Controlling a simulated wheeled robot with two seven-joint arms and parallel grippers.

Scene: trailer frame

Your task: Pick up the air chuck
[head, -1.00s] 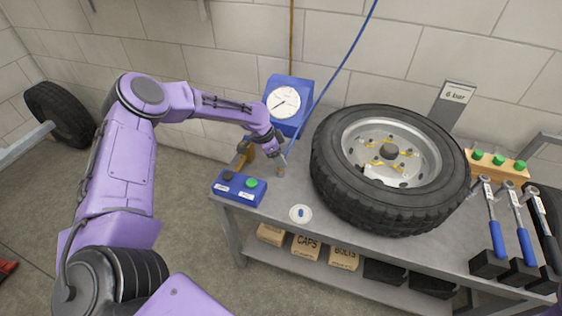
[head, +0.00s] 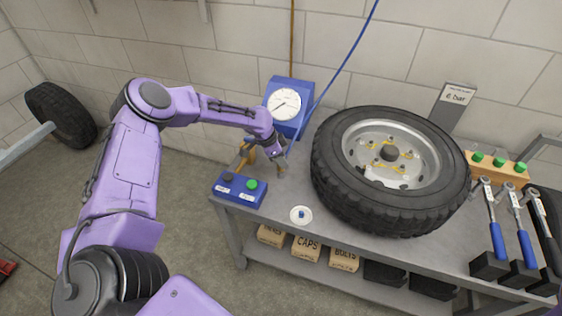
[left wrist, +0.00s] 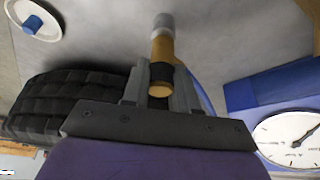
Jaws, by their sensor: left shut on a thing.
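The air chuck (left wrist: 161,55) is a brass-orange cylinder with a pale metal tip and a black band, large in the left wrist view. My left gripper (left wrist: 160,92) is shut on it, with one grey finger on each side. In the head view my left gripper (head: 277,167) is low over the bench, behind the blue button box. The chuck is mostly hidden there by the gripper. A blue hose (head: 339,67) comes down from above to the gripper. My right gripper is not in view.
A wheel with a black tire (head: 335,190) lies on the grey bench close right of the gripper. A blue gauge (head: 285,104) stands behind it. The button box (head: 239,189) and a white dish (head: 301,215) are in front. Torque wrenches (head: 518,225) stand far right.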

